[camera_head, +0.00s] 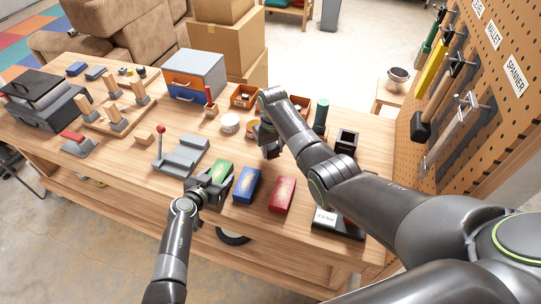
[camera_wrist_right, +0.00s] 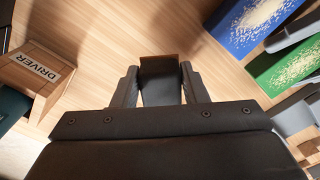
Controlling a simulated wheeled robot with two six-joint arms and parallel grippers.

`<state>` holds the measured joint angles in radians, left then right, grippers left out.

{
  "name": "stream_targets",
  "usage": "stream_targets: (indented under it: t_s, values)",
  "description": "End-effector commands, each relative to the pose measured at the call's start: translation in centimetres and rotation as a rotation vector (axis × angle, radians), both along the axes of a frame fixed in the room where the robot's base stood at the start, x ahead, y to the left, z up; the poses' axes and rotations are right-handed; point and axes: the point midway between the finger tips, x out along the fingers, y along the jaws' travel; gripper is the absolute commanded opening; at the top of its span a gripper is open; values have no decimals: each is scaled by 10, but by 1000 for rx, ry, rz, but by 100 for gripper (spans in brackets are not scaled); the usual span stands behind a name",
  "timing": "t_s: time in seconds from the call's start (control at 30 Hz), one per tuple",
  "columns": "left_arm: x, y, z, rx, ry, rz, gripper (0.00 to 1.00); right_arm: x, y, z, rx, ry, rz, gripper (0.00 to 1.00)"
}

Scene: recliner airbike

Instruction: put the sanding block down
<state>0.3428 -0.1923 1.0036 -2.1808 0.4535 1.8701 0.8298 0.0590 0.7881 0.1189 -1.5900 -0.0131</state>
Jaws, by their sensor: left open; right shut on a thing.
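My right gripper (camera_head: 270,148) is over the middle of the workbench, its jaws pointing down. In the right wrist view it is shut on the sanding block (camera_wrist_right: 160,82), a dark grey piece with a brown far edge, held between the two fingers. In the head view the block is mostly hidden by the gripper. I cannot tell whether it touches the bench top (camera_head: 215,142). My left gripper (camera_head: 208,186) is open at the front edge of the bench, beside the green block (camera_head: 222,171).
A blue block (camera_head: 247,185) and a red block (camera_head: 282,194) lie right of the green one. A grey fixture with a red-knobbed lever (camera_head: 180,156) stands to the left. A black holder (camera_head: 347,141) is at right. The wooden box marked DRIVER (camera_wrist_right: 38,72) shows in the wrist view.

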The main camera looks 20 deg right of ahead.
Motion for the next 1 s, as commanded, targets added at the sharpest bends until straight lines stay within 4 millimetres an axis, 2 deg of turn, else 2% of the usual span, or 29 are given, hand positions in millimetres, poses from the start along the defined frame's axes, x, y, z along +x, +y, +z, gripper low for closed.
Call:
stream_targets:
  t_s: [0.1,0.27,0.7,0.73,0.9,1.0]
  values:
    - [0,0,0,0,0,0,65,-1,0,-16,-1,4,0,11]
    - [0,0,0,0,0,0,65,-1,0,-31,0,2,0,11]
    - [0,0,0,0,0,0,65,0,0,-37,0,1,0,11]
    - [0,0,0,0,0,0,65,0,0,-37,0,1,0,41]
    - [0,0,0,0,0,0,65,-1,0,-37,0,1,0,61]
    - [0,0,0,0,0,0,65,-1,0,-37,0,1,0,61]
